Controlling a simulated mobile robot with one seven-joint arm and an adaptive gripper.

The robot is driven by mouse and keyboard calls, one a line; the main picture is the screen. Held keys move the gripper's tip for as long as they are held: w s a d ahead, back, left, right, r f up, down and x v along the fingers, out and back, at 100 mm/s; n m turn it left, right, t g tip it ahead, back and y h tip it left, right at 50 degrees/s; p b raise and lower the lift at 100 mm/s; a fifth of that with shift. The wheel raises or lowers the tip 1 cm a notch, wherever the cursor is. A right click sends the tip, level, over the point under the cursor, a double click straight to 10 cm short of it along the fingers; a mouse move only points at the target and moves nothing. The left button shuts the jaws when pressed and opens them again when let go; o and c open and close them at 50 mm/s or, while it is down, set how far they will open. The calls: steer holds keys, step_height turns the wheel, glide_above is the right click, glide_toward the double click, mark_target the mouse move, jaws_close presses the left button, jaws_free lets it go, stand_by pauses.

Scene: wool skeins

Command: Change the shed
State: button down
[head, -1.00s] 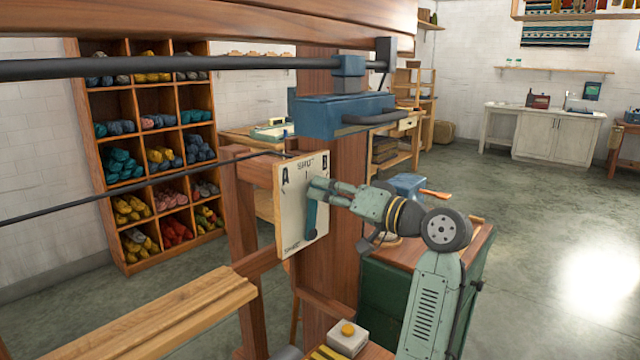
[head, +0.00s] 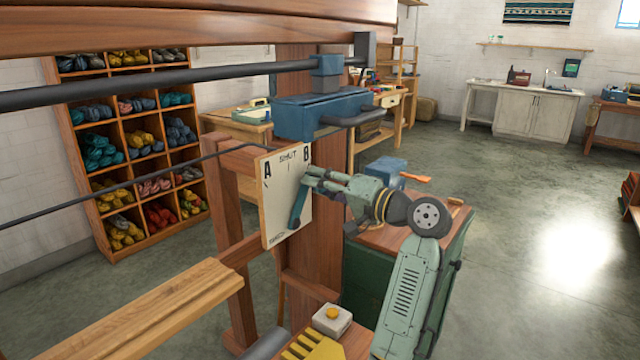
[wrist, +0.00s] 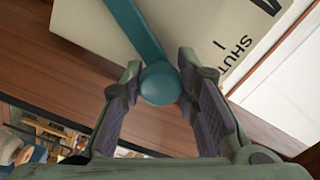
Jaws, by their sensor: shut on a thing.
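A cream plate (head: 272,212) marked A, SHUT and B is fixed to the wooden loom post in the head view. A teal lever (head: 297,211) on it leans up and right, toward the B side. My gripper (head: 306,178) is at the lever's upper end, just below the B. In the wrist view, the lever's round knob (wrist: 160,84) sits between the two dark fingers of my gripper (wrist: 163,95), which is shut on it. The lever's arm (wrist: 136,27) runs up and left from the knob across the plate (wrist: 195,30). The knob is largely hidden in the head view.
A blue box-like loom part (head: 310,113) and a dark bar (head: 150,83) lie above the plate. A grey box with a yellow button (head: 332,319) is below. A green cabinet (head: 367,280) stands behind my arm. Open floor is at right.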

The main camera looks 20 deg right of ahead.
steer(key=c, duration=1.2)
jaws_free()
steer(key=v, duration=1.2)
